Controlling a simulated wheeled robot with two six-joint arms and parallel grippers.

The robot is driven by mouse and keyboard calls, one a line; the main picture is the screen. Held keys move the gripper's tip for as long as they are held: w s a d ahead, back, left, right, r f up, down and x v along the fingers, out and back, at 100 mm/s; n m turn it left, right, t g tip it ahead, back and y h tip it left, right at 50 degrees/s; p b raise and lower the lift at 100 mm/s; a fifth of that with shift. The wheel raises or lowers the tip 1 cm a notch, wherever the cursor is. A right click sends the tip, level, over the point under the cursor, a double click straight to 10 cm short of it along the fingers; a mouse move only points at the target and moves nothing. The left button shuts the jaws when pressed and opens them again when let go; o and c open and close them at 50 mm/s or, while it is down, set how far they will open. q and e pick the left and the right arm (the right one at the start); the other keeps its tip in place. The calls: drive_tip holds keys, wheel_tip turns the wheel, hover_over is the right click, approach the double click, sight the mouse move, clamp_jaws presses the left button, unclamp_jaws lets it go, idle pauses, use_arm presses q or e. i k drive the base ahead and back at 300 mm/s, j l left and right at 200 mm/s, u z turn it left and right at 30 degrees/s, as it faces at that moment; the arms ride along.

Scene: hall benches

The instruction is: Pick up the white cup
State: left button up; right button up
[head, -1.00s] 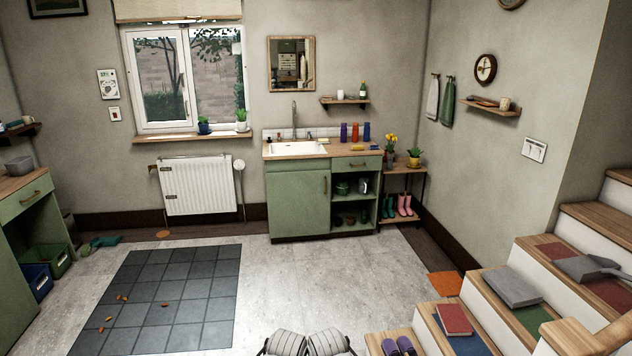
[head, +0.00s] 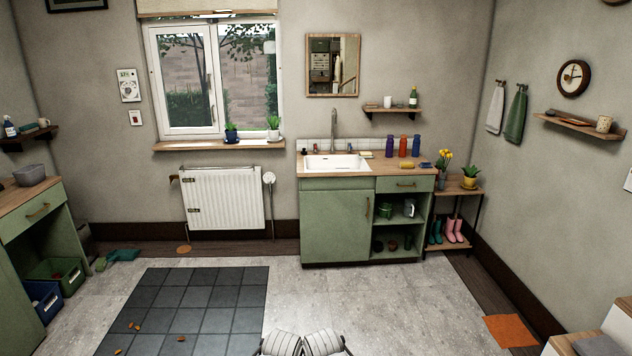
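A pale, speckled cup (head: 604,123) stands on another shelf on the right wall. The white cup is far across the room. Grey ribbed parts of my own arms show at the bottom centre edge. Neither gripper can be made out, and nothing is seen held.
A green sink cabinet (head: 336,222) stands below the shelf, with bottles on its counter. A plant stand (head: 468,190) is to its right. Wooden steps (head: 566,344) are at the lower right. The floor (head: 345,290) ahead is largely clear, with small orange-brown bits on the dark tiles.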

sight(387, 100)
drive_tip(key=i, duration=1.8)
drive_tip(key=i+z, duration=0.1)
drive_tip(key=i, duration=0.45)
drive_tip(key=i+z, duration=0.15)
drive_tip(key=i, duration=0.4)
drive_tip(key=i+j+z, duration=0.1)
drive_tip(key=i, duration=0.45)
drive_tip(key=i+z, duration=0.9)
drive_tip(key=i+l+z, duration=0.1)
drive_tip(key=i, duration=0.2)
drive_tip(key=i+l, duration=0.2)
drive_tip(key=i+l+u, duration=0.7)
drive_tip(key=l+u, duration=0.2)
